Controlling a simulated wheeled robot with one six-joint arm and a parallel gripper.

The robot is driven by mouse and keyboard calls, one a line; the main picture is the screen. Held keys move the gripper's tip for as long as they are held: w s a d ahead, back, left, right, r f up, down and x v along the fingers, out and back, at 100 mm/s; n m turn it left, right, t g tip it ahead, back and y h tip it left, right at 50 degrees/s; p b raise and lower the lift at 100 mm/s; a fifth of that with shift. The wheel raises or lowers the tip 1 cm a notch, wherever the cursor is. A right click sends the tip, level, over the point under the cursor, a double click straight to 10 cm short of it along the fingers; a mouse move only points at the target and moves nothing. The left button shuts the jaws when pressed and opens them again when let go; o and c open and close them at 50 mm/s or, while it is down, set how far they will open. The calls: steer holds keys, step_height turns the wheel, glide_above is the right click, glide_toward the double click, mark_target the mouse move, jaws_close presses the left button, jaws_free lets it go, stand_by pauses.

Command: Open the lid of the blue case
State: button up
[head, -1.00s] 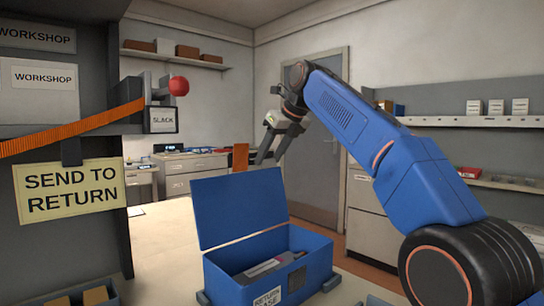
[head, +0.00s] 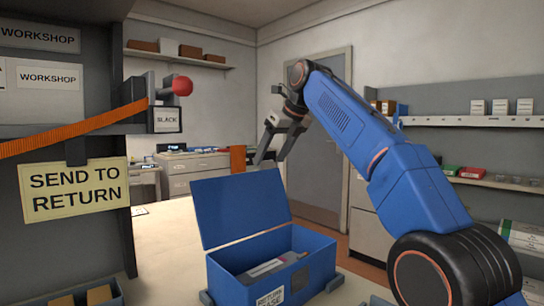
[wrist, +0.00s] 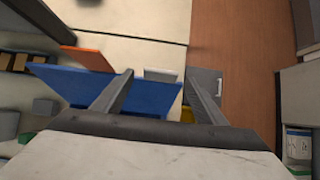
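The blue case (head: 318,268) stands on the pale worktop with its lid (head: 240,207) raised, leaning up at the back. A grey and white cartridge (head: 268,268) lies inside, and a white label (head: 270,298) is on the case front. My gripper (head: 271,156) is above and behind the raised lid, with its fingers apart and nothing between them. In the wrist view the two fingers (wrist: 160,95) are spread, and the blue lid (wrist: 75,84) shows beyond and to the left of them. The case interior is hidden there.
A grey stand with a "send to return" sign (head: 76,190), an orange strap (head: 75,128) and a red knob (head: 182,86) is at left. A tray with brown boxes (head: 98,295) is at lower left. The worktop (head: 165,240) left of the case is clear.

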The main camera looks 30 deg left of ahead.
steer(key=v, duration=0.3)
steer(key=shift+s+d, duration=0.1)
steer(key=shift+d, duration=0.15)
stand_by(0.4)
steer(key=shift+d, duration=0.2)
steer(key=s+d, duration=0.4)
steer(key=d, duration=0.6)
steer(key=shift+s, duration=0.2)
steer(key=shift+d, duration=0.15)
stand_by(0.4)
